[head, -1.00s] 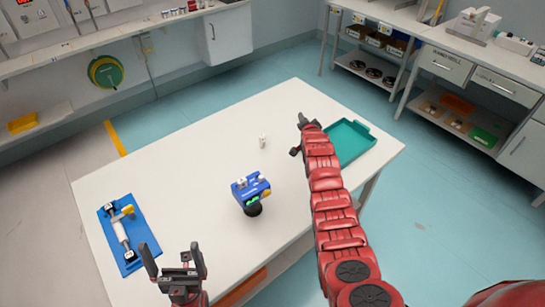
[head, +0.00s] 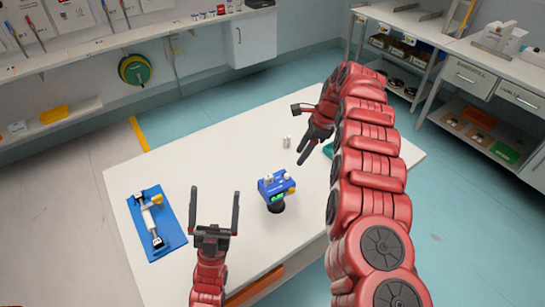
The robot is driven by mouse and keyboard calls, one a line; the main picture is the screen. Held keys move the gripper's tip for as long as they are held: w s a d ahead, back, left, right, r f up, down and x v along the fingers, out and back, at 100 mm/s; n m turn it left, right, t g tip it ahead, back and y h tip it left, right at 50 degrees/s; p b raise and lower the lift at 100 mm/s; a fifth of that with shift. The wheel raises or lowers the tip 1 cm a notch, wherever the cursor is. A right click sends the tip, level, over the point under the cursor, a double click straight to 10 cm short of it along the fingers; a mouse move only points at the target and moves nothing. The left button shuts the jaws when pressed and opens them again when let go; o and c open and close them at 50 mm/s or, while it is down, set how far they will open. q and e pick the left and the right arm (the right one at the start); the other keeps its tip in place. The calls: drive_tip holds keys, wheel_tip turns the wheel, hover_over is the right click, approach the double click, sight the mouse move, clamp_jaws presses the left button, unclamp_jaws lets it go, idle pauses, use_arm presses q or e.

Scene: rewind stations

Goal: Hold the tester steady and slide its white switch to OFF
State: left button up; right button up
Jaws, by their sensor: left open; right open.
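The tester (head: 277,187) is a small blue box with white and yellow parts and green on its front. It stands on a black round base on the white table. Its white switch is too small to make out for certain. My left gripper (head: 215,193) is open and empty, its fingers pointing away to the left of the tester and apart from it. My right gripper (head: 308,154) is open and empty, up and to the right of the tester, with its fingers pointing down toward the table.
A small white object (head: 287,142) stands near my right gripper. A blue tray (head: 172,240) with a white and yellow tool lies at the left of the table. A teal tray (head: 328,149) is mostly hidden behind my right arm. The table's far middle is clear.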

use_arm(q)
drive_tip(key=w+d+f+m+g+y, duration=0.1)
drive_tip(key=w+d+f+g+y, duration=0.2)
drive_tip(key=w, duration=0.8)
drive_tip(key=w+d+f+m+g, duration=0.1)
drive_tip(key=w+f+g, duration=0.25)
drive_tip(key=w, duration=0.75)
drive_tip(key=w+d+f+m+g+y, duration=0.15)
drive_tip(key=w+g, duration=0.25)
drive_tip(key=w, duration=0.7)
drive_tip(key=m+g+y, duration=0.1)
drive_tip(key=g+y, duration=0.3)
drive_tip(key=g, duration=1.5)
approach(266, 177)
drive_tip(key=s, duration=0.2)
drive_tip(key=f, duration=0.7)
drive_tip(key=shift+w+f, duration=0.25)
drive_tip(key=shift+w, duration=0.05)
drive_tip(key=shift+f, duration=0.5)
wheel_tip(266, 177, down, 9)
drive_tip(key=shift+d, duration=0.1)
